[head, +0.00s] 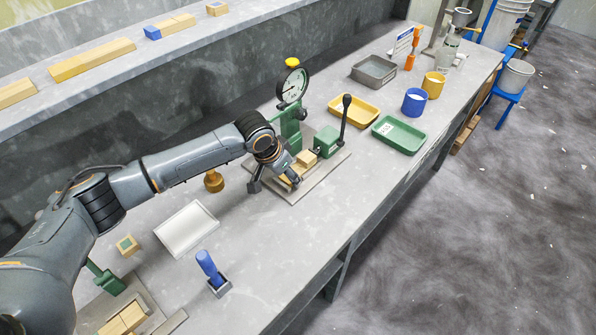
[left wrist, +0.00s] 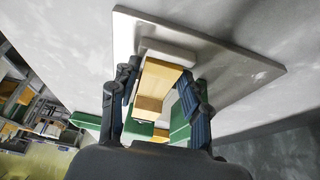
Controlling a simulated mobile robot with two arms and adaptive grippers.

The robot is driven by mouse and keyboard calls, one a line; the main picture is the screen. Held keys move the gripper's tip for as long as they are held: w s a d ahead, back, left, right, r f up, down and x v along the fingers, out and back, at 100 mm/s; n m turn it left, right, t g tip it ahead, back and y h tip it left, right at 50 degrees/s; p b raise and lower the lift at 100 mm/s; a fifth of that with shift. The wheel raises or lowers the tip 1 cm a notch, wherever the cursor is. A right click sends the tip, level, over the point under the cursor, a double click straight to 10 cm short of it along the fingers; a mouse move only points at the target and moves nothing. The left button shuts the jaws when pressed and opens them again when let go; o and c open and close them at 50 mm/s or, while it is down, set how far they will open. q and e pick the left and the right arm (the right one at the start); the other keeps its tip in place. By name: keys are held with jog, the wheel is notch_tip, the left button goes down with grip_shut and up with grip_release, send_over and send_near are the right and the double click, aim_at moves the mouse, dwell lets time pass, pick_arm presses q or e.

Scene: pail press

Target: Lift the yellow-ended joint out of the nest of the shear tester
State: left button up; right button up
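The shear tester (head: 292,115) stands on a grey base plate, with a green column, a round dial and a black lever. A pale wooden joint (head: 306,158) sits low on the tester beside the green block; my arm partly hides it. The joint (left wrist: 156,85) also shows in the left wrist view, between my fingers, and its yellow end is hard to tell from the wood. My left gripper (head: 290,180) is at the joint; in the left wrist view its fingers (left wrist: 160,88) stand apart on either side, with a gap at the right. My right gripper is out of view.
A yellow tray (head: 354,111) and a green tray (head: 399,134) lie right of the tester. A white tray (head: 187,229), a blue-handled tool (head: 208,265) and a green-faced block (head: 127,245) lie nearer. A brass knob (head: 213,181) stands left of the tester. The bench's front edge is clear.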

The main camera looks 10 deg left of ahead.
pick_arm(q)
jog(key=c, duration=0.7)
jog(key=shift+o, duration=0.2)
jog(key=shift+r, duration=0.15)
jog(key=shift+r+b, duration=0.4)
jog(key=shift+r, duration=0.2)
jog(key=s+d+r+p, duration=0.1)
jog(key=s+d+r, duration=0.2)
jog(key=s+r, duration=0.3)
jog(key=s+d+r+p, duration=0.2)
jog(key=s+r, duration=0.4)
jog(key=r, duration=0.4)
jog(key=shift+s+d+r+p, duration=0.15)
jog(key=shift+d+r+p, duration=0.15)
jog(key=shift+d, duration=0.45)
